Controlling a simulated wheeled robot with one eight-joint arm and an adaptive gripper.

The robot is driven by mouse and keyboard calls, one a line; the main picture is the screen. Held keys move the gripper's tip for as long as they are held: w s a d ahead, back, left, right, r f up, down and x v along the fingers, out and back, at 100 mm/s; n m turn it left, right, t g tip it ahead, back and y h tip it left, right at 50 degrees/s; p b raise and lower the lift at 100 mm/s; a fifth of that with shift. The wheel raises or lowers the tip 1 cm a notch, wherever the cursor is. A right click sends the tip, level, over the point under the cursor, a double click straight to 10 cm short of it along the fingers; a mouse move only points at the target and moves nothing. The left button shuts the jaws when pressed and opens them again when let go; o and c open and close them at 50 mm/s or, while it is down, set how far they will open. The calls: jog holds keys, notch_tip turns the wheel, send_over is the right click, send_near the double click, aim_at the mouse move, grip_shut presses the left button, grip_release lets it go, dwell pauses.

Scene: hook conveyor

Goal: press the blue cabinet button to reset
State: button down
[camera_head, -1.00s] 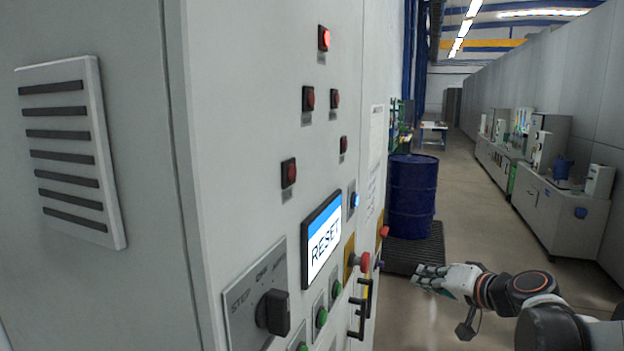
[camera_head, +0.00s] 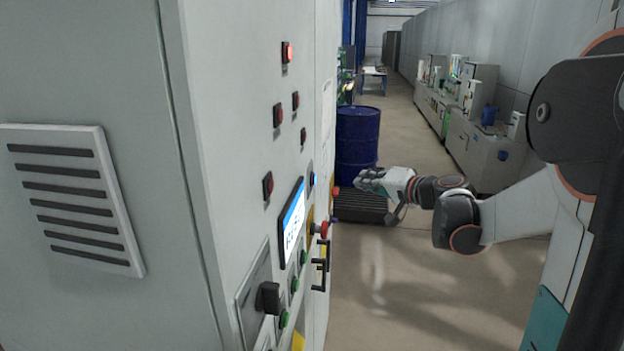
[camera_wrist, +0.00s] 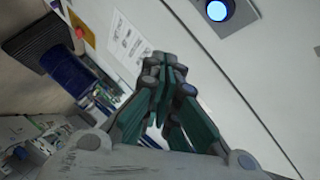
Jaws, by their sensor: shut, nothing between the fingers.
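The blue cabinet button (camera_head: 313,179) is a small lit button on the grey cabinet (camera_head: 250,120), above and right of the screen (camera_head: 292,222). In the wrist view the blue button (camera_wrist: 217,10) glows in a dark ring at the top, on the white panel. My gripper (camera_head: 362,178) is to the right of the button in the head view, at about its height and apart from the cabinet face. In the wrist view my gripper (camera_wrist: 168,72) is shut and empty, its fingertips below and left of the button. Nothing hides the button.
A red mushroom button (camera_head: 322,229) and black handles (camera_head: 321,268) stick out below the blue button. Benches with equipment (camera_head: 470,140) line the right wall. The aisle floor is open.

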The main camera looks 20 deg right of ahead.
aim_at(314, 179)
jog(key=w+a, duration=0.5)
jog(key=a, duration=0.2)
jog(key=shift+a, duration=0.15)
dwell(1.6)
jog(key=shift+w+a, duration=0.2)
jog(key=shift+a, duration=0.15)
jog(key=shift+w+a, duration=0.2)
jog(key=shift+a, duration=0.15)
dwell(0.8)
jog(key=shift+s+d, duration=0.45)
jog(key=shift+d, duration=0.25)
